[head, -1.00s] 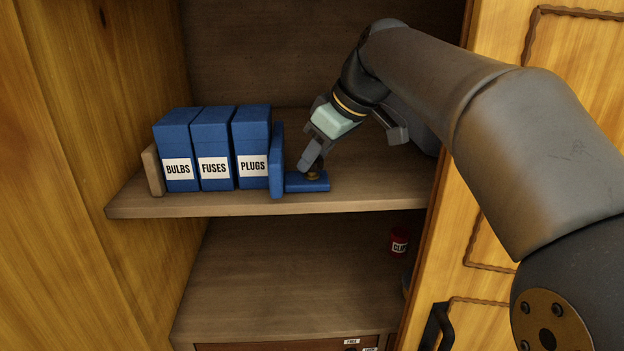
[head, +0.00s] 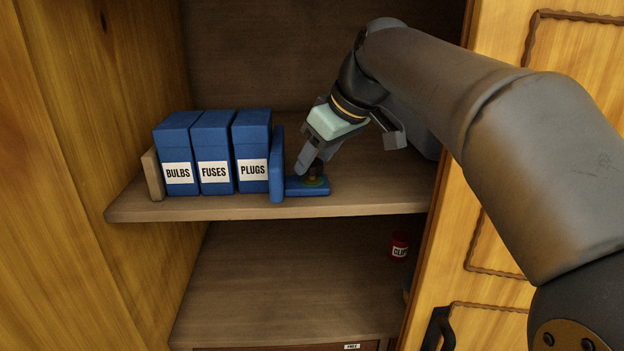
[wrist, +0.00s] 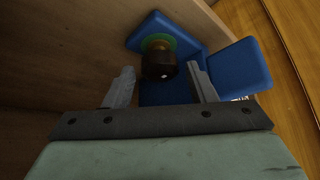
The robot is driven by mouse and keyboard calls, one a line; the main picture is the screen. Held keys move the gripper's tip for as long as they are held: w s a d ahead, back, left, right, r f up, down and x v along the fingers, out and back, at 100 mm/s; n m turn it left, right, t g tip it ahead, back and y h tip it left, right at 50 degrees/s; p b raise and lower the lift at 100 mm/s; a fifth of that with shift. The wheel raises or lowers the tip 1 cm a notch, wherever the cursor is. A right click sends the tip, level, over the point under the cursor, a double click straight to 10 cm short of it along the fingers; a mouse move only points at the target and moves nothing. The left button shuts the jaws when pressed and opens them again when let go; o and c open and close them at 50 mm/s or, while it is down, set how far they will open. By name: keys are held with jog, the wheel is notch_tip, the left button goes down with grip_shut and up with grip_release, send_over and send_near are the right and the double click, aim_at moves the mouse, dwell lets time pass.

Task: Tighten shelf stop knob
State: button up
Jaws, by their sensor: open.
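The shelf stop is a blue L-shaped bracket (head: 277,165) on the upper shelf, its upright plate beside the PLUGS box. Its dark brown round knob (head: 314,172) stands on the flat base, with a green ring (head: 318,183) around its foot. In the wrist view the knob (wrist: 158,64) and green ring (wrist: 158,43) show beyond and between the fingertips. My gripper (head: 311,163) is open at the knob, one finger on each side, with gaps visible in the wrist view (wrist: 161,70). The near finger partly hides the knob in the head view.
Blue boxes BULBS (head: 178,155), FUSES (head: 215,152) and PLUGS (head: 252,150) stand in a row between a wooden end block (head: 152,174) and the stop. The shelf (head: 230,208) is clear right of the stop. A red can (head: 398,245) sits below. A cabinet door (head: 550,70) is at right.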

jog(key=shift+p+v, duration=1)
jog(key=shift+v, duration=1.2)
jog(key=shift+f, duration=0.1)
jog(key=s+d+f+m+g+h+b, duration=0.1)
jog(key=s+d+f+m, duration=0.2)
jog(key=s+f, duration=0.4)
jog(key=s+d+f+m+g+h+b, duration=0.1)
jog(key=s+d+f, duration=0.4)
jog(key=f, duration=1)
jog(key=s+d+f+m+g+h+b, duration=0.1)
jog(key=s+d+f+m, duration=0.3)
jog(key=s+f, duration=0.7)
jog(key=shift+f+m+h+b, duration=0.4)
jog(key=shift+m+h+b, duration=0.2)
jog(key=shift+m+h, duration=0.4)
